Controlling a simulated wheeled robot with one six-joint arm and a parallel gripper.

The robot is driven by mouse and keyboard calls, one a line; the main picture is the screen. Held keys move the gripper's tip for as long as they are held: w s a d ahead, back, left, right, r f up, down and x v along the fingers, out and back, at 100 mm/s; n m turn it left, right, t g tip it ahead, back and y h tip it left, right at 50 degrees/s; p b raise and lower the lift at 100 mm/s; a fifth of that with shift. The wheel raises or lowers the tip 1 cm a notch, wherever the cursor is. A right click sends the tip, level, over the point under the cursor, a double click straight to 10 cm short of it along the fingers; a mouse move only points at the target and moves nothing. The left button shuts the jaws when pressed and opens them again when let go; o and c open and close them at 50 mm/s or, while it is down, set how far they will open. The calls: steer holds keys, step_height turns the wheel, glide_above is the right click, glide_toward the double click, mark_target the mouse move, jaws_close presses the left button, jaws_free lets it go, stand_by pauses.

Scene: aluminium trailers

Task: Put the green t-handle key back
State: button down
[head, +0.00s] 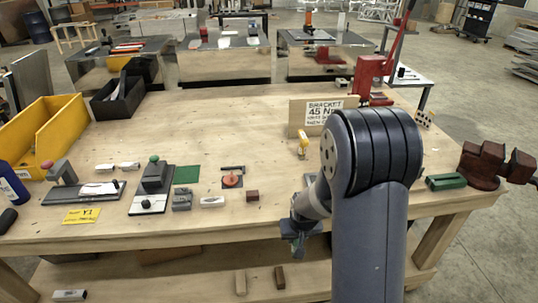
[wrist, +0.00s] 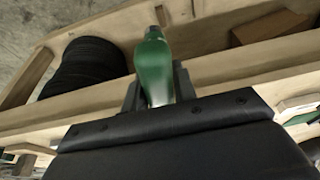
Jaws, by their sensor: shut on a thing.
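My gripper (head: 297,240) hangs just in front of the workbench's front edge in the head view, below the tabletop's height in the picture. In the wrist view my gripper (wrist: 157,85) is shut on the green t-handle key, whose rounded green handle (wrist: 153,65) stands between the two fingers. The key's far end tapers towards the top of the wrist view. The handle's lower part is hidden by the gripper body. In the head view the key is too small and shaded to make out clearly.
The tabletop's middle is clear. Wood blocks (head: 280,277) lie on the lower shelf.

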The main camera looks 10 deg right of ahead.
steer(key=w+r+n, duration=0.1)
steer(key=w+r, duration=1.3)
steer(key=r, duration=0.2)
steer(key=shift+w+n+y, duration=0.3)
steer(key=shift+w, duration=0.1)
